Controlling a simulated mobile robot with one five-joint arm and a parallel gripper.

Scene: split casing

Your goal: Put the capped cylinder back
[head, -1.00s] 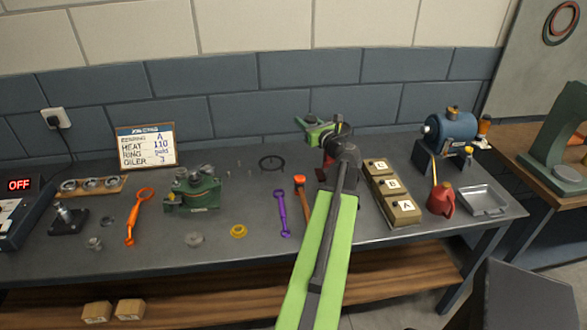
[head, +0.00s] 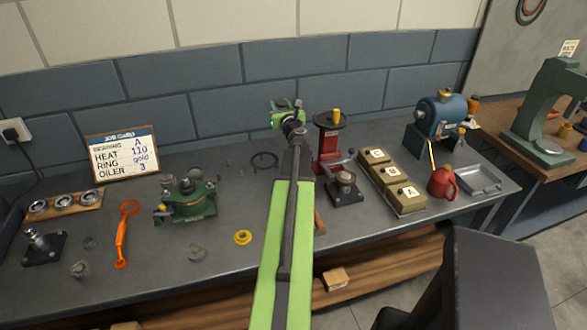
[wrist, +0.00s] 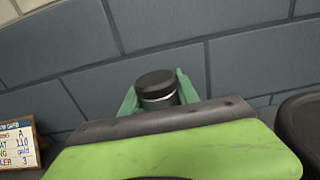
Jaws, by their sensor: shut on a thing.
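The capped cylinder (wrist: 157,88) has a black cap with a pale metal band below it. In the wrist view it stands roughly upright between the green fingers of my gripper (wrist: 158,95), and its lower part is hidden by my arm. In the head view my gripper (head: 287,114) is raised over the back of the bench, in front of the blue wall, and the cylinder is too small there to make out clearly. The green split casing (head: 187,203) sits on the bench to the left of my arm.
A red press (head: 327,150) and a black-based stand (head: 345,190) are just right of my arm. Lettered boxes (head: 410,198), a red oil can (head: 441,183) and a blue motor (head: 440,115) stand farther right. A job card (head: 123,155) stands back left.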

